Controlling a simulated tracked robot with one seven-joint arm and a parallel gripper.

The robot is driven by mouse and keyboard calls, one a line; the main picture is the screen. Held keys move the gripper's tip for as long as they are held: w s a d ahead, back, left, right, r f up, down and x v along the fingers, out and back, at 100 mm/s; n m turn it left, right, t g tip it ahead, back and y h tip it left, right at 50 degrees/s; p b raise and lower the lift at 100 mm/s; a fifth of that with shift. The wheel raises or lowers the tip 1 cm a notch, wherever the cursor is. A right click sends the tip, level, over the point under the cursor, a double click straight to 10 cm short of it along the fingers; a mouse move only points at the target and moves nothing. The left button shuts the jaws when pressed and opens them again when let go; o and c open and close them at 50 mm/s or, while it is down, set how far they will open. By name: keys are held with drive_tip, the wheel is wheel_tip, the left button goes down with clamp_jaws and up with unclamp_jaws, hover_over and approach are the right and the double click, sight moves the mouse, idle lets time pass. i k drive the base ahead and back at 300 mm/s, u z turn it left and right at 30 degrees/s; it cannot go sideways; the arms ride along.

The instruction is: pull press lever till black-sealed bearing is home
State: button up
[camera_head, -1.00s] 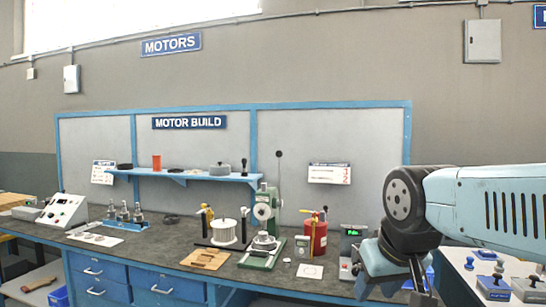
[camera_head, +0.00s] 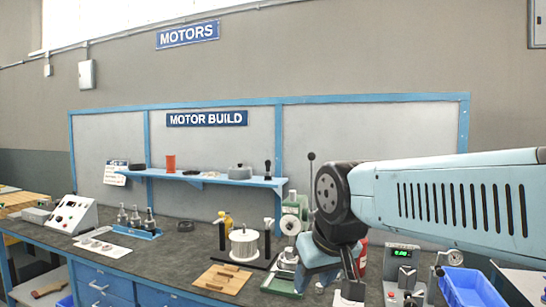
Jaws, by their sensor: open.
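The green arbor press (camera_head: 291,222) stands on the bench, partly hidden behind my arm. Its lever (camera_head: 311,172) rises upright, with a dark round knob (camera_head: 311,156) at the top. The green press base (camera_head: 280,284) shows at the left of my wrist. The black-sealed bearing cannot be made out, and my arm hides much of the press bed. My gripper (camera_head: 349,294) points down at the lower middle, in front and to the right of the press. It is open, apart from the lever and well below its knob.
A white-finned part on a dark stand (camera_head: 244,245) and a wooden board (camera_head: 222,279) stand left of the press. A tester with a green display (camera_head: 402,265) and a blue bin (camera_head: 472,288) are at right.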

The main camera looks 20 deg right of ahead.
sight(312, 156)
drive_tip(key=z, duration=0.15)
drive_tip(key=i, duration=1.05)
drive_tip(key=z, duration=0.55)
